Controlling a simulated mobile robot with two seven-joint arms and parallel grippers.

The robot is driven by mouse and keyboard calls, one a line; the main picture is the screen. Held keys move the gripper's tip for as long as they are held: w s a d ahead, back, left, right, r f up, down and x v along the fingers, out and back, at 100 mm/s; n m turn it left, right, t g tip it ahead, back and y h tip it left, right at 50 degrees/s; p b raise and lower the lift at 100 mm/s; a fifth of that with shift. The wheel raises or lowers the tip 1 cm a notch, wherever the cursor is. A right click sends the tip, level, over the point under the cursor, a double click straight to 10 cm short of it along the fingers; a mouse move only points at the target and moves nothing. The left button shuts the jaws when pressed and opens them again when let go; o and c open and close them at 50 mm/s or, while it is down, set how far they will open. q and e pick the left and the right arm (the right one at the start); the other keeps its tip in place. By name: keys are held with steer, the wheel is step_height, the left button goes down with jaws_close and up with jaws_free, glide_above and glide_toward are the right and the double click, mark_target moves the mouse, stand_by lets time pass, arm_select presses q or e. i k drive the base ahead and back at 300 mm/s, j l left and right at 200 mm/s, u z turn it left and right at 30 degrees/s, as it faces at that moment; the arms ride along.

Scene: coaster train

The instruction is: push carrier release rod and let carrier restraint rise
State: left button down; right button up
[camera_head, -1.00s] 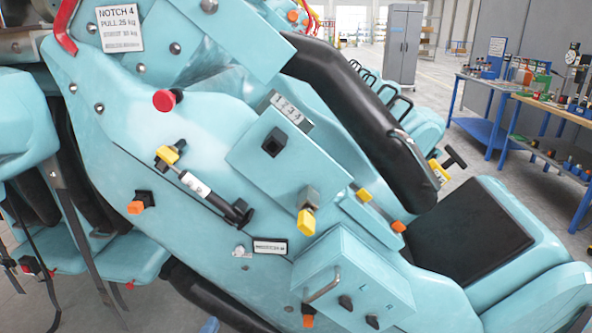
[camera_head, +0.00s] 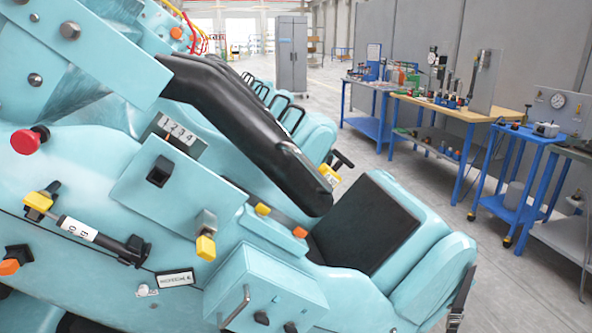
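The light-blue coaster carrier (camera_head: 130,120) fills the left and middle of the head view, seen close up. A slim rod (camera_head: 85,230) with a yellow end, a white label and a black end lies along its side at the lower left; I cannot tell for certain that it is the release rod. A black padded restraint (camera_head: 235,115) slopes down to the right, its lower end above the black seat pad (camera_head: 368,225). Neither of my grippers is in view.
A red knob (camera_head: 27,141), a yellow-tipped lever (camera_head: 206,246) and a box with a handle (camera_head: 265,290) stick out from the carrier's side. Blue workbenches (camera_head: 455,110) with tools stand at the right. A grey cabinet (camera_head: 291,55) stands behind. Grey floor between them is clear.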

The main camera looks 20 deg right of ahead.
mark_target(25, 142)
steer(key=k+l, duration=0.35)
steer(key=k, duration=0.2)
steer(key=k+l+z, duration=0.1)
steer(key=k+l, duration=0.2)
steer(key=k, duration=0.2)
